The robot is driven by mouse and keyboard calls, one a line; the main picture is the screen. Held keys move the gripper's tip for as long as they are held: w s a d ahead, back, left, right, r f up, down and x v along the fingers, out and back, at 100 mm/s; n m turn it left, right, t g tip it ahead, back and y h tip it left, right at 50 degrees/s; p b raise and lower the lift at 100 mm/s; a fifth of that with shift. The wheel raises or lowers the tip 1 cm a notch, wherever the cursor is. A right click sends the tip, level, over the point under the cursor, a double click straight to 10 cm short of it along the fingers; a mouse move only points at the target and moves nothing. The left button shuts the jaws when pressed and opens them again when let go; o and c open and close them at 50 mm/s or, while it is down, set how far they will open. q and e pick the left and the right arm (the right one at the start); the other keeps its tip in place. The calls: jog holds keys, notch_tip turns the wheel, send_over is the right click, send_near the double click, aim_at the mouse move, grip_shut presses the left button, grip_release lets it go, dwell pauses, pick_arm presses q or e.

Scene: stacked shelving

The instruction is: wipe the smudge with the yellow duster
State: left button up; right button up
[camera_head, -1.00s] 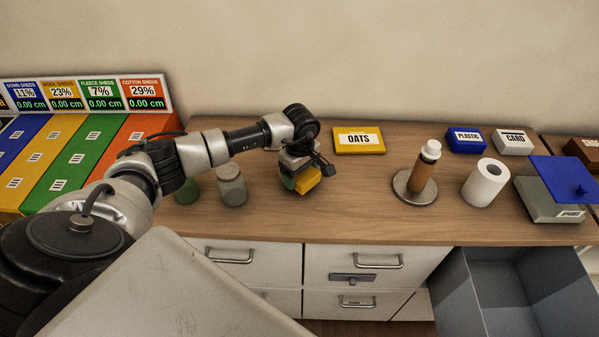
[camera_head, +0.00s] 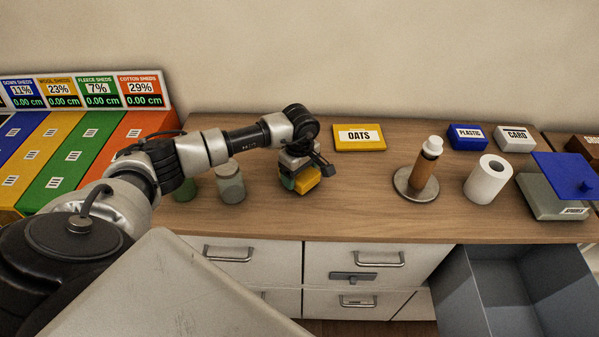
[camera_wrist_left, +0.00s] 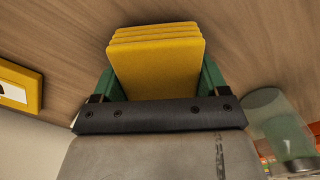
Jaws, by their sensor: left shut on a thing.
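The yellow duster (camera_head: 307,180) is between the fingers of my left gripper (camera_head: 299,182), low over the wooden counter. In the left wrist view the layered yellow duster (camera_wrist_left: 157,65) sits between the green fingers of the left gripper (camera_wrist_left: 158,80), which are shut on it. I cannot tell whether the duster touches the counter. No smudge can be made out; it may be hidden under the gripper or duster. My right gripper is not in view.
On the wooden counter (camera_head: 350,215) stand a yellow OATS box (camera_head: 359,138), a grey-green jar (camera_head: 230,183), a brown bottle on a round plate (camera_head: 424,170) and a paper roll (camera_head: 487,179). Blue (camera_head: 467,137) and white (camera_head: 516,139) boxes stand behind. An open grey drawer (camera_head: 515,290) is below right.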

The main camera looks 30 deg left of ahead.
pick_arm(q)
jog(key=shift+f+b, duration=0.4)
jog(key=shift+b, duration=0.35)
dwell(1.1)
jog(key=shift+s, duration=0.1)
